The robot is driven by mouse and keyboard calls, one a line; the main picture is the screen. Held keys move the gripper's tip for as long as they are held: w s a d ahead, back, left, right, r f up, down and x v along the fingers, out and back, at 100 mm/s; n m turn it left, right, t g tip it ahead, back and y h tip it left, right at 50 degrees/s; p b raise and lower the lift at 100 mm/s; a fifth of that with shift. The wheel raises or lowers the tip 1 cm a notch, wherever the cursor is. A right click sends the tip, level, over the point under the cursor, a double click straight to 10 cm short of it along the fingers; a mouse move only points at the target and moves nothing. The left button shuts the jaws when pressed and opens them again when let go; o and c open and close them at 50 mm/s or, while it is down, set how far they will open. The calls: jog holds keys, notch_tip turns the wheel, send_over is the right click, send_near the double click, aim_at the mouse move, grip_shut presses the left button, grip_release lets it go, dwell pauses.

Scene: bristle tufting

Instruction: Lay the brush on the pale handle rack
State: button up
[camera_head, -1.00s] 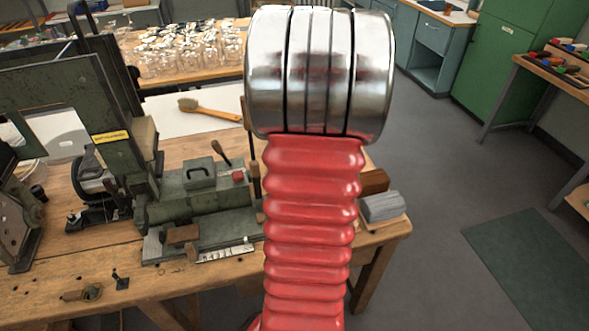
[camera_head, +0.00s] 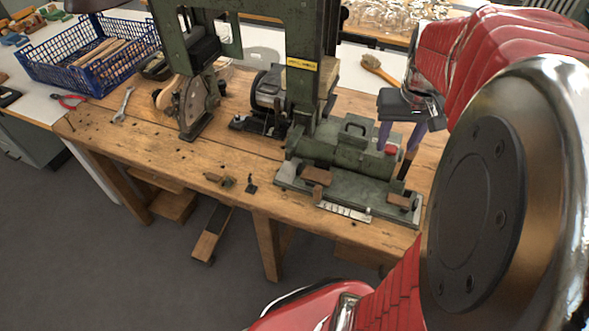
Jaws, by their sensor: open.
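The brush (camera_head: 372,63) lies on a pale surface behind the green machine. Its bristle end faces left, and its orange wooden handle runs right until the arm hides it. My gripper (camera_head: 393,158) hangs pointing down at the right, in front of the brush in the picture and beside the green machine. I cannot pick out a pale handle rack for certain. A blue crate (camera_head: 88,72) of pale wooden handles stands at the far left.
The green machine (camera_head: 345,157) with its tall upright fills the bench middle, close to my gripper. Red pliers (camera_head: 70,101) and a spanner (camera_head: 124,105) lie at the left. Glass jars (camera_head: 390,18) crowd the back table. The bench's front left (camera_head: 150,145) is mostly clear.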

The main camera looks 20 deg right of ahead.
jog(key=s+a+r+n+t, duration=0.1)
jog(key=a+n, duration=0.1)
jog(key=a, duration=0.6)
jog(key=s+a+r+n+t+y, duration=0.1)
jog(key=a, duration=0.8)
jog(key=s+a+r+n+t, duration=0.1)
jog(key=a+n+t, duration=0.1)
jog(key=a, duration=0.7)
jog(key=shift+s+r+n, duration=0.2)
jog(key=shift+r+n, duration=0.1)
jog(key=shift+c, duration=0.7)
jog(key=shift+c, duration=0.7)
jog(key=shift+d, duration=0.1)
jog(key=shift+c, duration=0.4)
